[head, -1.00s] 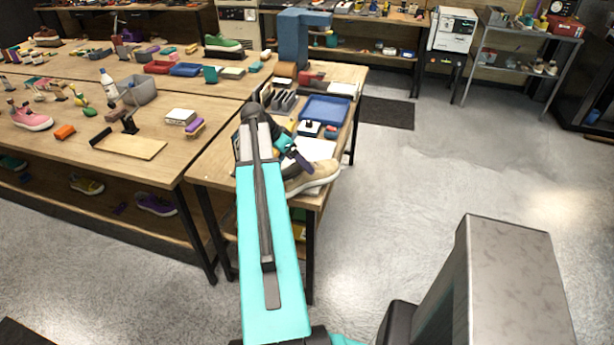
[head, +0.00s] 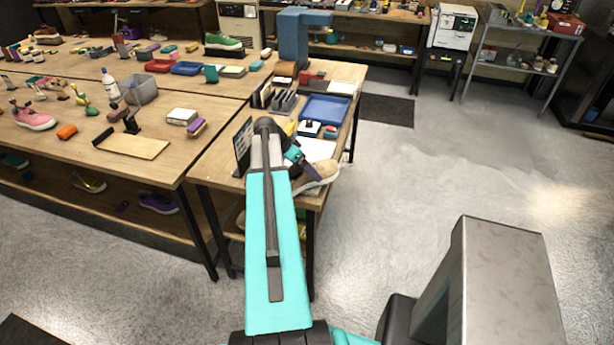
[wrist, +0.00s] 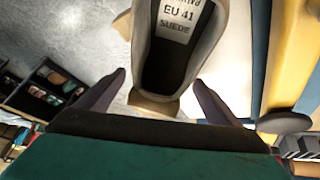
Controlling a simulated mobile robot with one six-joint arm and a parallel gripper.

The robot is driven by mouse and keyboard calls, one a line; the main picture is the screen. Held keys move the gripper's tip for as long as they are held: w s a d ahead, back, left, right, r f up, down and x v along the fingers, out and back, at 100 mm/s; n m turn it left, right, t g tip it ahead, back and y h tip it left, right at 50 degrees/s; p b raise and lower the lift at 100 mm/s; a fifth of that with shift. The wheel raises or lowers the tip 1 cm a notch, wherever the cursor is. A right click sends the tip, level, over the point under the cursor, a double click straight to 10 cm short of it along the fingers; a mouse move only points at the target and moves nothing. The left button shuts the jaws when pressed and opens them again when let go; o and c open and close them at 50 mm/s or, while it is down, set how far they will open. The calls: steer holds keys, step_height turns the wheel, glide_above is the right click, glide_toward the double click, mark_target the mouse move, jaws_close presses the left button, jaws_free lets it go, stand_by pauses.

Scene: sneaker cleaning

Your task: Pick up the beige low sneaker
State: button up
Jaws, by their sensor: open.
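The beige low sneaker (head: 318,174) lies at the near right end of the workbench in the head view, partly hidden behind my arm. In the wrist view its opening and heel (wrist: 178,60) fill the top middle, with a white insole label reading "EU 41 SUEDE". My gripper (wrist: 160,88) is open, one dark finger on each side of the sneaker's heel end. The fingers look apart from the shoe; I cannot tell how deep they reach. In the head view my gripper (head: 305,165) is just left of and above the sneaker.
A white sheet (head: 318,150) and a blue tray (head: 326,108) lie behind the sneaker on the bench. A dark upright panel (head: 243,147) stands left of my arm. Open floor lies to the right of the bench.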

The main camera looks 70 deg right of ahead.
stand_by(0.3)
steer(key=c, duration=1.5)
steer(key=shift+r, duration=0.2)
steer(key=shift+r+b, duration=1.05)
steer(key=shift+r, duration=0.25)
steer(key=shift+a+r, duration=0.1)
steer(key=shift+r, duration=0.15)
steer(key=s+a+b, duration=0.1)
steer(key=a+b, duration=0.1)
steer(key=a, duration=0.2)
steer(key=s+a+b, duration=0.2)
steer(key=a, duration=0.2)
steer(key=s+a+r+b, duration=0.1)
steer(key=a+b, duration=0.1)
steer(key=a, duration=0.2)
steer(key=shift+s+a+b, duration=0.25)
steer(key=shift+s+b, duration=0.05)
steer(key=shift+b, duration=0.05)
steer(key=a+b, duration=0.1)
steer(key=b, duration=0.4)
steer(key=shift+s, duration=0.15)
steer(key=shift+s+a+b, duration=0.1)
steer(key=shift+a+b, duration=0.05)
steer(key=shift+b, duration=0.7)
